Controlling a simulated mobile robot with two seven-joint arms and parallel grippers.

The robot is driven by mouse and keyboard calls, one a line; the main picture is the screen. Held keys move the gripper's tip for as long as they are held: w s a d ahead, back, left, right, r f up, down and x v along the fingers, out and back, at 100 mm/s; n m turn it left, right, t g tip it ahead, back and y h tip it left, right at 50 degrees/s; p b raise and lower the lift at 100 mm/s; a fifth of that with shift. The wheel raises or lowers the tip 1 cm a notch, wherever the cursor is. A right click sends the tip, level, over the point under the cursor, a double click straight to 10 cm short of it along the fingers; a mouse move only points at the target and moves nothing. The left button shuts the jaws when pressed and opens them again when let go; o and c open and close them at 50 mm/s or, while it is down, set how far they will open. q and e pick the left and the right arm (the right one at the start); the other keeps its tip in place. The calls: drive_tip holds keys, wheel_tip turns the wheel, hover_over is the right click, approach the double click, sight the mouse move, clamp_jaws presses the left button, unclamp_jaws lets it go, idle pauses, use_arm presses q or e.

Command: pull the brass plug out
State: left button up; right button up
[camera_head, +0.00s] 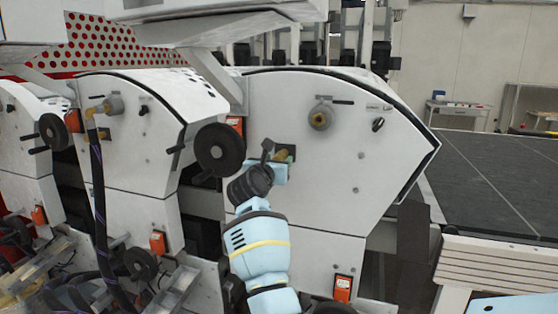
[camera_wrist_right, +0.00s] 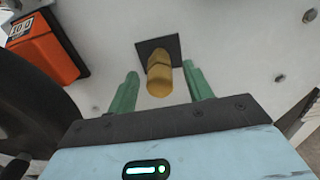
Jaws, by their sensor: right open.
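The brass plug (camera_wrist_right: 159,76) sticks out of a dark square plate on the white machine panel. In the head view the plug (camera_head: 281,155) shows small, partly covered by my gripper. My right gripper (camera_wrist_right: 160,70) is open, with one green finger on each side of the plug and visible gaps between. In the head view the right gripper (camera_head: 284,160) is up at the panel; its fingers are small and partly hidden there. My left gripper is not in view.
A black handwheel (camera_head: 219,149) stands just left of my right gripper. An orange box (camera_wrist_right: 44,48) is at upper left in the wrist view. A round brass-centred fitting (camera_head: 320,118) sits above right on the same panel. A dark hose (camera_head: 97,190) hangs on the neighbouring unit.

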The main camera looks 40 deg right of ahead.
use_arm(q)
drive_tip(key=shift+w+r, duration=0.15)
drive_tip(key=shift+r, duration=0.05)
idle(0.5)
use_arm(e)
clamp_jaws()
idle(0.3)
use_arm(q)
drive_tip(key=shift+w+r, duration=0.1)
use_arm(e)
drive_tip(key=shift+a, duration=0.15)
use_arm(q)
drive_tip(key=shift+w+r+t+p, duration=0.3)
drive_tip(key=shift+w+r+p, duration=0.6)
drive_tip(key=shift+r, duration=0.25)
use_arm(e)
drive_tip(key=shift+v, duration=2.85)
drive_tip(key=shift+s, duration=0.15)
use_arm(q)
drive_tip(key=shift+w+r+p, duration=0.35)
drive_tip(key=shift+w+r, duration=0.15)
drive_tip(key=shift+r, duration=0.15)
use_arm(e)
drive_tip(key=shift+v, duration=1.5)
